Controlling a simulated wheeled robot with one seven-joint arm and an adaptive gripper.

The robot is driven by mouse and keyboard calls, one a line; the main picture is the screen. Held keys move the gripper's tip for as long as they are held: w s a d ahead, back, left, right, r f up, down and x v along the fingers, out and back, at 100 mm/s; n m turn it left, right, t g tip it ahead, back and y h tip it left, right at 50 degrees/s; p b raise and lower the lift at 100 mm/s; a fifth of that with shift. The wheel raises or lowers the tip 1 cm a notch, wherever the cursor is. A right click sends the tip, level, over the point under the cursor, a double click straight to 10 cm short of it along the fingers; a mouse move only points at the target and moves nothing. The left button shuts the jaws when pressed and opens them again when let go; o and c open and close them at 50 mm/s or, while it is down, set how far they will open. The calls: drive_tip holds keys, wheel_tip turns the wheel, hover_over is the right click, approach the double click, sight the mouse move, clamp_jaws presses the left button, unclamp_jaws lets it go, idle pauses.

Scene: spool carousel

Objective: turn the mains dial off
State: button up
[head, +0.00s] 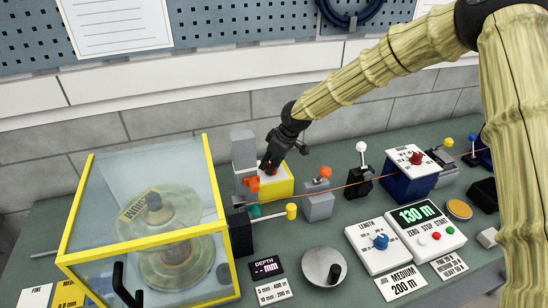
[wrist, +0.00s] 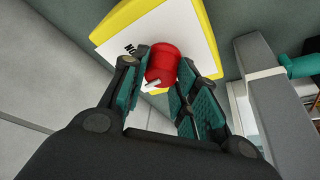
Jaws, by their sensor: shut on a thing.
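The mains dial is a red round knob (wrist: 162,65) with a white pointer mark, on the white face of a yellow-edged box (wrist: 206,30). A partly hidden printed label sits beside the knob. In the head view the yellow box (head: 283,187) stands at the back of the bench, and my arm comes down to it from the upper right. My gripper (wrist: 163,72) is shut on the red knob, one teal-padded finger on each side. In the head view my gripper (head: 271,168) largely hides the knob.
A yellow-framed clear guard (head: 140,215) over a spool stands at left. A grey block (head: 243,150) stands close behind the box at left. A grey unit with an orange knob (head: 325,172) is to the right. A blue box with another red knob (head: 415,158) stands further right.

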drive_tip(key=n, duration=0.1)
drive_tip(key=n+g, duration=0.1)
drive_tip(key=n, duration=0.2)
drive_tip(key=shift+w+d+y, duration=0.35)
drive_tip(key=shift+d+y, duration=0.05)
drive_tip(key=n+g+b, duration=0.1)
drive_tip(key=n, duration=0.2)
drive_tip(key=shift+r, duration=0.15)
drive_tip(key=shift+a+n+g, duration=0.1)
drive_tip(key=shift+n+g, duration=0.2)
drive_tip(key=shift+w+r, duration=0.1)
drive_tip(key=shift+r, duration=0.1)
drive_tip(key=o, duration=0.8)
drive_tip(key=shift+c, duration=0.2)
drive_tip(key=shift+o, duration=1.2)
drive_tip(key=shift+w+f, duration=0.1)
drive_tip(key=shift+f, duration=0.2)
drive_tip(key=shift+s, duration=0.2)
drive_tip(key=v, duration=1.2)
drive_tip(key=shift+w, duration=0.25)
